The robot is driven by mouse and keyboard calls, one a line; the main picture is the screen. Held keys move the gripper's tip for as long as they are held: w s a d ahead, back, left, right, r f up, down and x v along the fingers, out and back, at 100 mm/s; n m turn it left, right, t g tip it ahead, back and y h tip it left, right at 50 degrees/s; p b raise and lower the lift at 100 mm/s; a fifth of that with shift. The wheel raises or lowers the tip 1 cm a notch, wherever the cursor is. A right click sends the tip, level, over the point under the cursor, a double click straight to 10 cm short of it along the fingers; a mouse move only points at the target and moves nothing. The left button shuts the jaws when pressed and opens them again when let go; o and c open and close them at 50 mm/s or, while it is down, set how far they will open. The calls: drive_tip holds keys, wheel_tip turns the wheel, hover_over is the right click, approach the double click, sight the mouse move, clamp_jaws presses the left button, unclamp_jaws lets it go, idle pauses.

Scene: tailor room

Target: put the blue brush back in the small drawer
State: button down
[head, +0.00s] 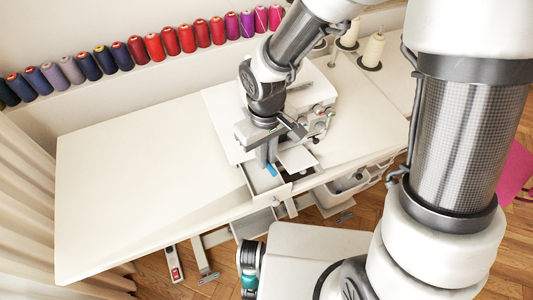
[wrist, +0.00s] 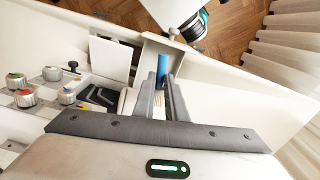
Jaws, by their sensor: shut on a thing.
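The blue brush (head: 271,170) is held between the fingers of my gripper (head: 267,160). In the wrist view the blue brush (wrist: 161,66) stands out past the two grey fingertips (wrist: 161,84), with pale bristles between the fingers. The small drawer (head: 252,178) is pulled open at the front of the white table. My fingers and the brush are over or inside this drawer; the exact height is hard to tell. In the wrist view the open drawer (wrist: 182,47) surrounds the brush end, and its floor is partly hidden by my fingers.
The white sewing machine (head: 315,92) with several knobs (wrist: 17,80) stands close beside my gripper. A row of thread spools (head: 154,46) lines the back ledge. The left part of the white table (head: 140,180) is clear. Other open drawers (head: 342,187) show at right.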

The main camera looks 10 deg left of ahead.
drive_tip(key=shift+f+b, duration=4.65)
drive_tip(key=shift+f, duration=1.2)
drive_tip(key=c, duration=1.7)
unclamp_jaws()
drive_tip(key=shift+r, duration=0.1)
wheel_tip(320, 180, up, 17)
drive_tip(key=p, duration=0.4)
drive_tip(key=shift+r, duration=0.15)
drive_tip(key=s+d+r+m+t+p, duration=0.1)
drive_tip(key=d+r+m+t+p, duration=0.1)
drive_tip(key=d+r, duration=0.4)
drive_tip(key=s+d+r+m+t+p, duration=0.1)
drive_tip(key=s+d+r+m+p, duration=0.1)
drive_tip(key=d+r+p, duration=0.3)
drive_tip(key=s+d+r+m+t+p, duration=0.2)
drive_tip(key=d+r, duration=0.6)
drive_tip(key=r, duration=0.4)
drive_tip(key=shift+s+d+r+m+t+p, duration=0.2)
drive_tip(key=shift+d+r+m+t+p, duration=0.15)
drive_tip(key=shift+m+p, duration=0.6)
